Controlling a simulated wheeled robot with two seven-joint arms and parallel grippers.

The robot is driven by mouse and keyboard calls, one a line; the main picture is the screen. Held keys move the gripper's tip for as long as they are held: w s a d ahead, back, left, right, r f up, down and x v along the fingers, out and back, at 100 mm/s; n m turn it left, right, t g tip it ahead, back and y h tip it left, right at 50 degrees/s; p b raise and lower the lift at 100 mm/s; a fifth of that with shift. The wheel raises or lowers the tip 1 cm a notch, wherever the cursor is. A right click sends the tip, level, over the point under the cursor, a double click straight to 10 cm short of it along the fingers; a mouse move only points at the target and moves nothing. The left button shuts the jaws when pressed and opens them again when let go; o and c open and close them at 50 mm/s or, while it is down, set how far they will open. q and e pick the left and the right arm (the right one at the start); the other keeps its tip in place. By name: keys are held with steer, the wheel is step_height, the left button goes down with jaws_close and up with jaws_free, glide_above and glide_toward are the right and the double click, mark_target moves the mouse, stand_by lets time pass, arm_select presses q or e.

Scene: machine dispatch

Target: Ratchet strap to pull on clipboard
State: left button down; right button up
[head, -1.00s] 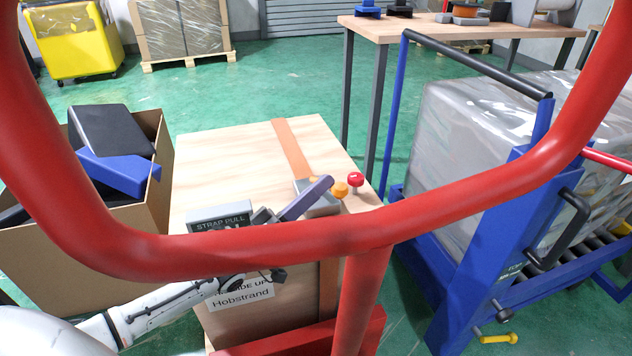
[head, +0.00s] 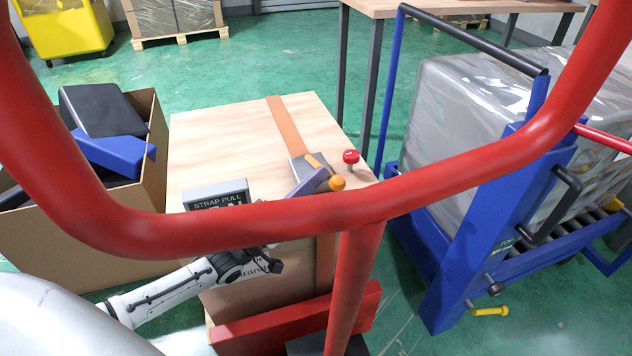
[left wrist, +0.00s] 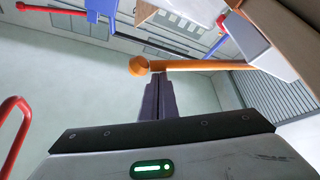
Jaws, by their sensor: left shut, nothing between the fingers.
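An orange strap (head: 288,130) runs over the top of a wooden crate (head: 215,140) to a grey ratchet (head: 303,169). The ratchet's orange lever (head: 318,163) ends in an orange ball knob (head: 337,183); the lever also crosses the left wrist view (left wrist: 200,66). My left gripper (head: 322,176) is shut and empty beside the lever. In the left wrist view its purple fingertips (left wrist: 158,78) are just below the lever, near the knob; I cannot tell whether they touch. A dark "STRAP PULL" display (head: 216,196) stands on the crate, partly hidden by a red rail. I see no clipboard. My right gripper is out of view.
The red rail (head: 270,220) crosses in front of the crate. A red knob (head: 351,157) stands by the ratchet. An open carton (head: 75,235) is at left, and a blue cart (head: 465,245) with a wrapped load is at right.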

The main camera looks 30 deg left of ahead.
arm_select(q)
steer(key=a+b+v, duration=0.1)
steer(key=v, duration=0.8)
steer(key=shift+w+a, duration=0.15)
steer(key=shift+a, duration=0.35)
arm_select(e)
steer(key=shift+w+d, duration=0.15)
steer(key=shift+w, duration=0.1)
arm_select(q)
steer(key=shift+f, duration=0.15)
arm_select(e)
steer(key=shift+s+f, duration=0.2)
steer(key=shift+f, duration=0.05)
